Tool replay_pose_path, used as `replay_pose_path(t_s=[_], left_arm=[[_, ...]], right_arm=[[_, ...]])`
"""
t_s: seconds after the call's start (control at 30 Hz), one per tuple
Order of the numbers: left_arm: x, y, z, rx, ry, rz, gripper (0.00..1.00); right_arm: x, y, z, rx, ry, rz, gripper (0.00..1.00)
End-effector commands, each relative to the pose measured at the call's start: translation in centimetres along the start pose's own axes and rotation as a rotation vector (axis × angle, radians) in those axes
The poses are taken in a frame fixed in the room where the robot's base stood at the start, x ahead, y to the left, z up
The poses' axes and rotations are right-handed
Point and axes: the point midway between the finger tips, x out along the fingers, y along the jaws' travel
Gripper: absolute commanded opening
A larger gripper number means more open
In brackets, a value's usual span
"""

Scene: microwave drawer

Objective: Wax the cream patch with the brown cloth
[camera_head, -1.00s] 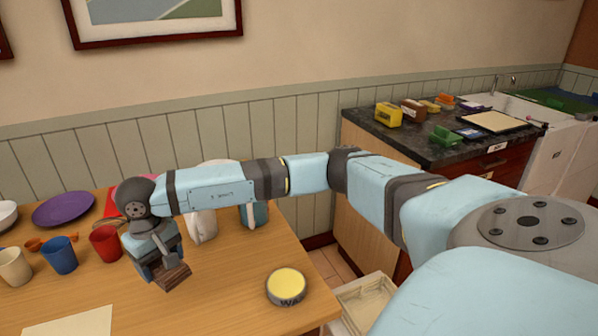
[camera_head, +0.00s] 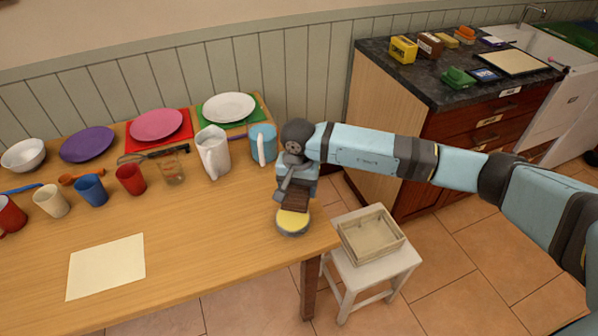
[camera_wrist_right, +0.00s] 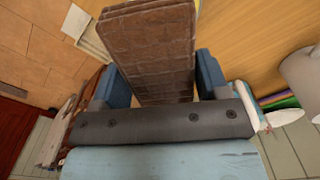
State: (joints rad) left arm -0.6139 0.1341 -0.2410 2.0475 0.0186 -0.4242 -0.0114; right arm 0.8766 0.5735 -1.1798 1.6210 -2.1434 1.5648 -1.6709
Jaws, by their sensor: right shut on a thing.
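My right gripper (camera_head: 297,192) is shut on the brown cloth (camera_head: 293,203), a stiff, folded-looking brown piece. The brown cloth also fills the middle of the right wrist view (camera_wrist_right: 150,50), between the two blue fingers. In the head view the cloth is right at the far side of the round wax tin (camera_head: 292,222), which has a yellow top; whether it touches the wax I cannot tell. The cream patch (camera_head: 106,266) lies flat on the table at the front left, well left of the gripper. My left gripper is not in view.
The wooden table (camera_head: 200,240) has bare room between patch and tin. Behind stand a white pitcher (camera_head: 213,155), a blue pitcher (camera_head: 263,145), a glass (camera_head: 172,172), several cups and plates. A wooden tray (camera_head: 371,235) sits on a white stool (camera_head: 385,272) at right.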

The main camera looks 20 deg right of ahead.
Motion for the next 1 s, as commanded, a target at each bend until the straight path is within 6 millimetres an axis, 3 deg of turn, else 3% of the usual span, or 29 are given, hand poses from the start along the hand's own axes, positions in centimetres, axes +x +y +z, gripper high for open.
replay_pose_path(t_s=[0.03, 0.3, 1.0], left_arm=[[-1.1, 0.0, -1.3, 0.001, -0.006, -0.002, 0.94], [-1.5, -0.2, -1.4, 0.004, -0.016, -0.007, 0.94], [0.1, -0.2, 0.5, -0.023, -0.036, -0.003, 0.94]], right_arm=[[-0.8, -0.5, 0.8, 0.054, -0.007, 0.001, 0.50], [0.8, -1.2, 2.1, 0.213, -0.006, 0.005, 0.50], [6.6, -1.2, 2.0, 0.213, -0.004, 0.004, 0.50]])
